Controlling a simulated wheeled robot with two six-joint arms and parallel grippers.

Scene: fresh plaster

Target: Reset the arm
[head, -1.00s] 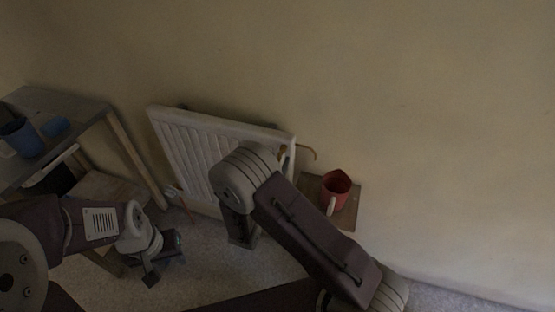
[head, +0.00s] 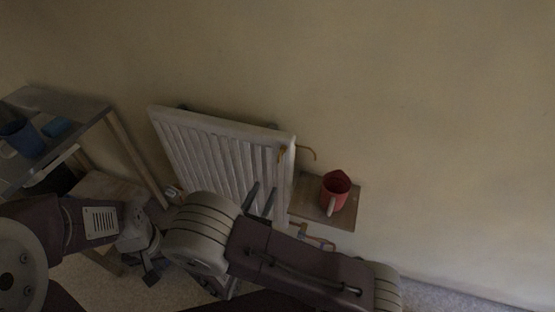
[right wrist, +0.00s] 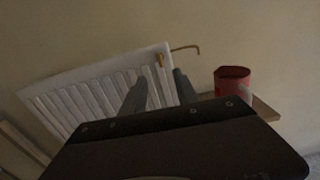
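My right gripper (head: 262,200) is in front of the white radiator (head: 215,150), its two fingers apart with nothing between them. In the right wrist view its fingers (right wrist: 160,90) also stand apart and empty, with the radiator (right wrist: 85,100) behind them. My left gripper (head: 150,275) points down at the lower left, over the floor. One of its fingers shows; the rest is hidden behind my right arm, so its opening cannot be told.
A red mug (head: 335,190) stands on a small wooden surface (head: 343,220) right of the radiator; the mug also shows in the right wrist view (right wrist: 232,82). A grey-topped shelf unit (head: 60,100) with a blue container (head: 22,138) stands at left. A brass-coloured pipe (head: 308,149) sticks out beside the radiator.

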